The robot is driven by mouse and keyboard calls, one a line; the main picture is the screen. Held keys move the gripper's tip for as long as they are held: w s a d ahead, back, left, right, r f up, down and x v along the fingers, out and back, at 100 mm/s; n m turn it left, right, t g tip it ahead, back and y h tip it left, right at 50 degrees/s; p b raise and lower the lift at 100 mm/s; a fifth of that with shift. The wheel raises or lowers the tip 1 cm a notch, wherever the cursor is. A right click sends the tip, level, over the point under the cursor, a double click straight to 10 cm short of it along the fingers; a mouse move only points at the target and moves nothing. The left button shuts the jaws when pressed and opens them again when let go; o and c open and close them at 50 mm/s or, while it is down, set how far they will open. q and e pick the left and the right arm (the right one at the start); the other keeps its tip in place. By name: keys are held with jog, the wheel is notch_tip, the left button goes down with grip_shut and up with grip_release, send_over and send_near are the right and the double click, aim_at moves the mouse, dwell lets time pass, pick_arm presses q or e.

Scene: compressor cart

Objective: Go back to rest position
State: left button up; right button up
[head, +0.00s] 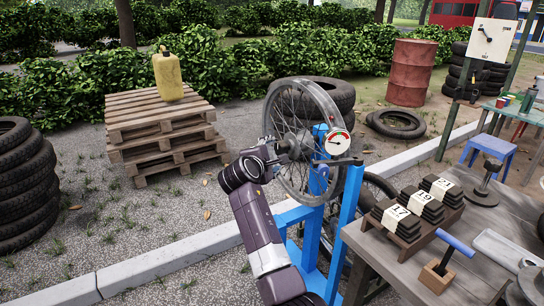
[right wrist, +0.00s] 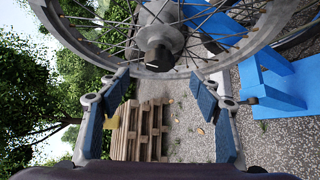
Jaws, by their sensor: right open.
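My right gripper (head: 277,154) is at the left side of the spoked wheel (head: 326,106), close to its hub, in the head view. In the right wrist view my right gripper (right wrist: 160,77) has its two blue-padded fingers wide apart, with nothing held between them. The wheel's hub end (right wrist: 158,55) shows just beyond the fingertips, and the rim (right wrist: 100,50) crosses the top of that view. I cannot tell if a finger touches the wheel. The wheel stands upright in a blue stand (head: 312,240) with a round dial gauge (head: 336,142). My left gripper is not in view.
A workbench (head: 380,250) at right holds blocks marked 17, 19 and 21 (head: 400,222) and a blue-handled tool (head: 452,243). Stacked pallets (head: 160,130) carry a yellow canister (head: 168,76). Tyres (head: 22,185) stand at left. Gravel left of my right arm is clear.

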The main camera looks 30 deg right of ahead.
jog(key=shift+s+a+r, duration=0.1)
jog(key=shift+s+a, duration=0.15)
dwell(0.3)
